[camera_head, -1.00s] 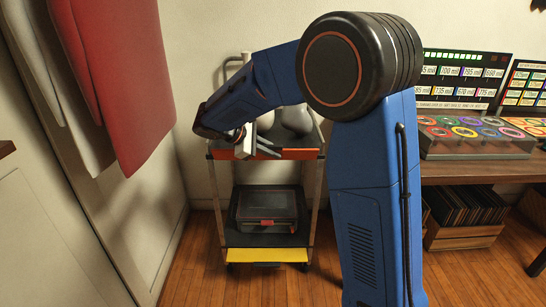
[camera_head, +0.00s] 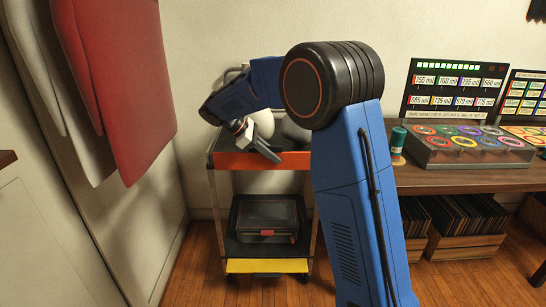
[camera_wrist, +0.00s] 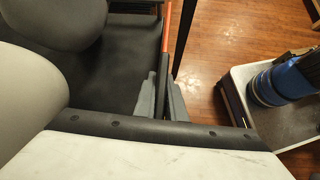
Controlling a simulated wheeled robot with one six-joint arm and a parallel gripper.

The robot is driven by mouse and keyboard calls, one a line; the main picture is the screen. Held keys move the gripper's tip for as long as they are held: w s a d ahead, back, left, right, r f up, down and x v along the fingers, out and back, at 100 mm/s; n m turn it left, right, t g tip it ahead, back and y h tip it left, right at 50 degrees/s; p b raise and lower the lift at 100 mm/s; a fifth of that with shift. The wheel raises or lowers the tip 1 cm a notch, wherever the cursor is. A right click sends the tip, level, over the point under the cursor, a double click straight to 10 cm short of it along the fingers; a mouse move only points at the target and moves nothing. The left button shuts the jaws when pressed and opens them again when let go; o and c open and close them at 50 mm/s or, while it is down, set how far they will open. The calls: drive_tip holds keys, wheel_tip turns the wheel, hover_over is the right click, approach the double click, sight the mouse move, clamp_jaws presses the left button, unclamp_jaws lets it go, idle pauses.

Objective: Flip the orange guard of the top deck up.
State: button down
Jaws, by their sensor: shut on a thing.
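The cart's top deck (camera_head: 215,146) carries an orange guard (camera_head: 235,161) along its front edge. Its orange face shows as a broad, near-upright band in the head view. In the wrist view the guard (camera_wrist: 167,36) is a thin strip seen edge-on, with the dark deck (camera_wrist: 112,72) to its left and open floor to its right. My gripper (camera_head: 265,151) is at the guard's upper edge, near the middle. In the wrist view my gripper's fingers (camera_wrist: 163,98) straddle the strip and are shut on it. The fingers hide part of the guard.
A pale rounded object (camera_head: 264,123) and a grey one (camera_head: 293,131) stand on the top deck behind the guard. The lower deck holds a dark box (camera_head: 267,217) and has a yellow guard (camera_head: 266,266). Red cloth (camera_head: 140,95) hangs left; a desk (camera_head: 450,180) stands right.

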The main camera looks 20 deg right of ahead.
drive_tip(key=shift+w, duration=0.25)
drive_tip(key=c, duration=1.8)
unclamp_jaws()
drive_tip(key=shift+w+d, duration=0.1)
drive_tip(key=shift+c, duration=0.2)
drive_tip(key=v, duration=1.2)
